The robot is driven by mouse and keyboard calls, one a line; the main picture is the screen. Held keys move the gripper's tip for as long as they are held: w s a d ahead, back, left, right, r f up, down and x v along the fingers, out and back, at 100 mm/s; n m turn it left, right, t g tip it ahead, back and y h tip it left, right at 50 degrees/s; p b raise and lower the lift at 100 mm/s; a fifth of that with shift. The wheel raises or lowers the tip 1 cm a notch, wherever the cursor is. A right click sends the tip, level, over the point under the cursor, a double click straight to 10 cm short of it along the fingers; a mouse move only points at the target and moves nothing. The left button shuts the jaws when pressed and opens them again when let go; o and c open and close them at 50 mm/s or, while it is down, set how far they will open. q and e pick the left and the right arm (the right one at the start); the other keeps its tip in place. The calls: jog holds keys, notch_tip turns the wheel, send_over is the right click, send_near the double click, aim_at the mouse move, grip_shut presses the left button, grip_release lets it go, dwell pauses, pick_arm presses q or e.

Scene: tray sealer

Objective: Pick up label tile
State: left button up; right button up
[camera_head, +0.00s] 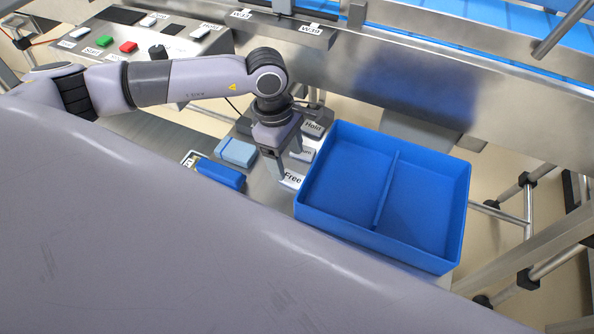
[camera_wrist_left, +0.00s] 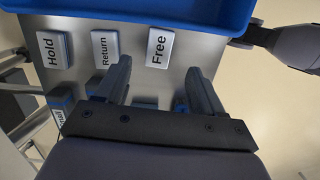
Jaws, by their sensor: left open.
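Three label tiles lie in a row on the metal shelf beside the blue bin: Hold (camera_head: 313,129), Return (camera_wrist_left: 105,49) and Free (camera_head: 292,180). They are pale with black lettering on grey bodies; in the left wrist view Hold (camera_wrist_left: 54,50) is leftmost and Free (camera_wrist_left: 158,48) rightmost. In the head view the Return tile is partly hidden by my left gripper (camera_head: 288,166). That gripper is open and empty, pointing down over the tiles. In the left wrist view its fingertips (camera_wrist_left: 158,69) straddle the line of the Free tile, which lies beyond them. My right gripper is not seen.
The two-compartment blue bin (camera_head: 453,222) is empty and stands close right of the tiles. A light blue block (camera_head: 236,152) and a darker blue block (camera_head: 221,175) lie to the left. A button panel (camera_head: 165,47) and steel machine front (camera_head: 420,85) are behind.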

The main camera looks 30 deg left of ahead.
aim_at(293, 178)
pick_arm(q)
jog(key=f, duration=0.3)
jog(key=d+f, duration=0.1)
jog(key=f, duration=0.1)
jog(key=shift+f, duration=0.3)
jog(key=c, duration=1.1)
